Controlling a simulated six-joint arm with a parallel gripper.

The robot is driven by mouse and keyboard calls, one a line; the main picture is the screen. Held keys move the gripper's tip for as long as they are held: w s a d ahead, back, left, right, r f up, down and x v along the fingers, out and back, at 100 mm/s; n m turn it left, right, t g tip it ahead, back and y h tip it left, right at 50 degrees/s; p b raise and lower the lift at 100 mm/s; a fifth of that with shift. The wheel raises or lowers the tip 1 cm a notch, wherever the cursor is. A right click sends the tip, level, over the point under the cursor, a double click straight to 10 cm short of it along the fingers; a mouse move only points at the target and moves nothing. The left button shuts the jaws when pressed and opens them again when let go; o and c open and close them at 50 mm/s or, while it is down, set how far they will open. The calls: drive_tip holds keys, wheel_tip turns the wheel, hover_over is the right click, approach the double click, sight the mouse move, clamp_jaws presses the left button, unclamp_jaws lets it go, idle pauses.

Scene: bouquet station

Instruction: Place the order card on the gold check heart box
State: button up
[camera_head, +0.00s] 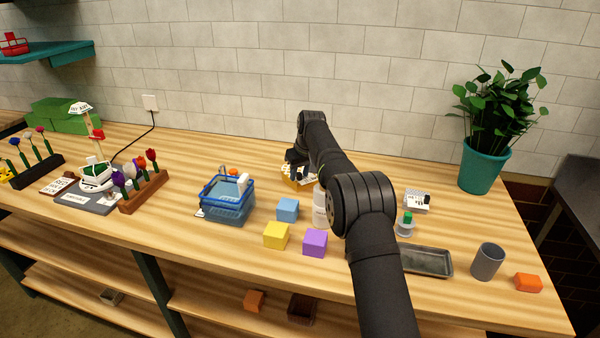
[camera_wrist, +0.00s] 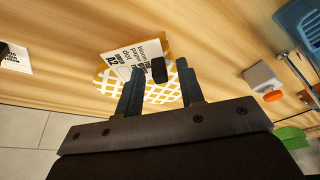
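The gold check heart box (camera_wrist: 120,88) lies on the table under my gripper in the wrist view. A white printed card (camera_wrist: 133,58), apparently the order card, lies over the box, with a black knob (camera_wrist: 159,70) at its right side. My gripper (camera_wrist: 160,75) is open, its fingers apart on either side of the knob with gaps visible. In the head view, the box (camera_head: 298,181) is mostly hidden behind my arm, with something white on it. I cannot tell exactly how the card rests on the box.
A blue basket (camera_head: 228,200) stands left of the box. Blue (camera_head: 287,209), yellow (camera_head: 276,235) and purple (camera_head: 315,243) cubes sit in front. A white bottle (camera_head: 320,207) stands close beside my arm. A tray (camera_head: 428,262) and a grey cup (camera_head: 487,260) are at right.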

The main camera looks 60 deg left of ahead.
sight(300, 173)
drive_tip(key=v, duration=1.2)
drive_tip(key=shift+r, duration=0.2)
drive_tip(key=shift+f, duration=0.1)
drive_tip(key=x, duration=1.2)
drive_tip(key=shift+r, duration=1.85)
drive_tip(key=shift+f, duration=0.1)
